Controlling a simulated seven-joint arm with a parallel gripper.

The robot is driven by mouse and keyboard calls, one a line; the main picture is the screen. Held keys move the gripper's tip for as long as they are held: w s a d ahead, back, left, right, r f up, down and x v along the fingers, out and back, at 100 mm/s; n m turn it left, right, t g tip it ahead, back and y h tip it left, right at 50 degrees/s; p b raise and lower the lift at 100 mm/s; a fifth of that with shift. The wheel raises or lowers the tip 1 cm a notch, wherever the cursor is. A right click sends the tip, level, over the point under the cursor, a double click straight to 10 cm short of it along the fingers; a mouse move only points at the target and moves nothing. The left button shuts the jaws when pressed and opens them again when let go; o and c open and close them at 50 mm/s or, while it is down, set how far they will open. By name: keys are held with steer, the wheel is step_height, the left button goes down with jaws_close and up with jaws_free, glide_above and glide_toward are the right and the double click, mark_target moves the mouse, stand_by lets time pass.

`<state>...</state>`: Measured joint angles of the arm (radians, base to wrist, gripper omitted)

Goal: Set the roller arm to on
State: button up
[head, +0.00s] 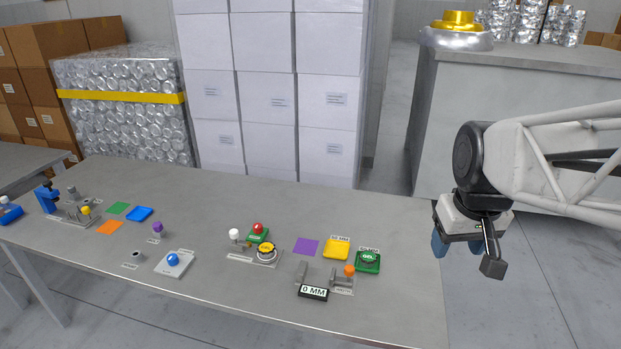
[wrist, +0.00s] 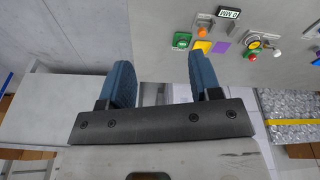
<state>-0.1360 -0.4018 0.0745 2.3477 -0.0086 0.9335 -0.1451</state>
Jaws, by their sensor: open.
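My gripper (head: 457,250) is open and empty. It hangs past the right end of the table, apart from everything on it; its two blue fingers also show in the wrist view (wrist: 161,72). No part is readably labelled as the roller arm. Candidates are a white-tipped upright lever (head: 234,234) on a grey plate mid-table, and an orange knob (head: 349,270) on a grey bracket at the right. The orange knob also shows in the wrist view (wrist: 202,32). Their small labels are too small to read, so I cannot tell their settings.
Near the orange knob are a "0 MM" display (head: 313,293), a yellow block (head: 336,249) and a green button box (head: 368,261). A red button (head: 258,229) and a round dial (head: 267,252) sit mid-table. A blue ball (head: 173,260) is farther left. The table's back (head: 300,200) is clear.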

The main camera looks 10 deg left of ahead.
steer(key=w+a+f+n, duration=0.1)
steer(key=w+a+n, duration=0.3)
steer(key=w+a, duration=0.9)
steer(key=n+g, duration=0.2)
steer(key=n, duration=0.9)
glide_above(234, 231)
steer(key=f, duration=2.4)
steer(key=shift+d, duration=0.25)
steer(key=shift+a+f, duration=0.3)
steer(key=shift+a, duration=0.1)
steer(key=shift+f, duration=0.1)
steer(key=shift+f, duration=3.8)
